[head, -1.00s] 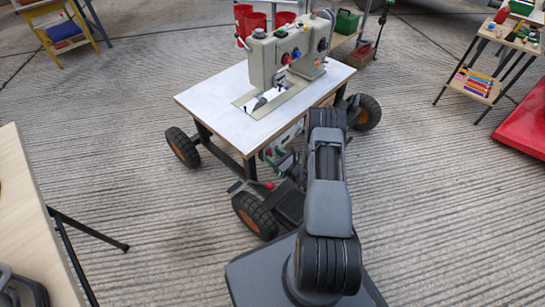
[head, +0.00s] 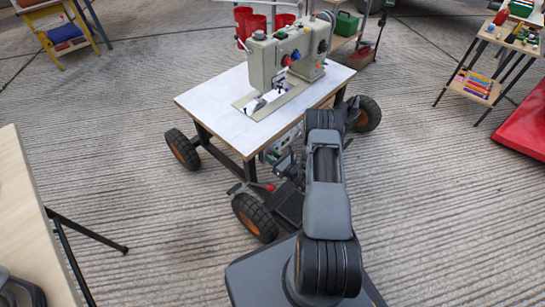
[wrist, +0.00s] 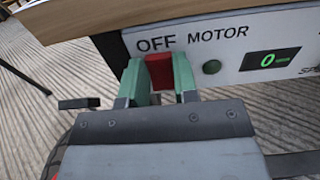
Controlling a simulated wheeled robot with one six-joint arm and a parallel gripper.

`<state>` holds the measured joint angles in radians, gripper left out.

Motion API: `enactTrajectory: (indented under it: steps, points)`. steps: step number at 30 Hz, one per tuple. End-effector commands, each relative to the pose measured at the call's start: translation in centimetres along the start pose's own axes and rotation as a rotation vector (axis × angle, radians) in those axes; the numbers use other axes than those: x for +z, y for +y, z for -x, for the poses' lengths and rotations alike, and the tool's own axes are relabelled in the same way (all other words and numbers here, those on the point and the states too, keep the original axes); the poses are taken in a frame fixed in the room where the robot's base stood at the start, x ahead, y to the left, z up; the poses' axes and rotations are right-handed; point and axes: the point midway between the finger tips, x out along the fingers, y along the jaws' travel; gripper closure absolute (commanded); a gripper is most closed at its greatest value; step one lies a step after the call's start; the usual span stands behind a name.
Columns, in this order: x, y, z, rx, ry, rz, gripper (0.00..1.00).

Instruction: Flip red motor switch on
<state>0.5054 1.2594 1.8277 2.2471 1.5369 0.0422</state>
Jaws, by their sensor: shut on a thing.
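The red motor switch (wrist: 159,72) is on a white panel (wrist: 228,38) below the table edge, in the wrist view. It sits under the word OFF, with MOTOR printed to its right. My gripper (wrist: 159,84) is shut on the switch, with one green finger on each side of it. In the head view, the panel shows under the sewing machine table (head: 216,108), partly hidden by my arm.
A sewing machine (head: 282,58) stands on the wheeled table. Red cups (head: 250,22) are behind it. A table (head: 35,220) is at the left and a red mat (head: 525,120) at the right. The ribbed floor between them is mostly clear.

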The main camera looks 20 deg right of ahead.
Motion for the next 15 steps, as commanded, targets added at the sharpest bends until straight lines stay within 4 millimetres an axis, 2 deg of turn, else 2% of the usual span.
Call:
enactTrajectory:
  steps: [7, 15]
  points:
    - [-1.2, 0.1, 0.1, 0.002, -0.103, -0.001, 0.96]
    - [-1.1, 0.1, 0.2, 0.003, -0.281, 0.0, 0.96]
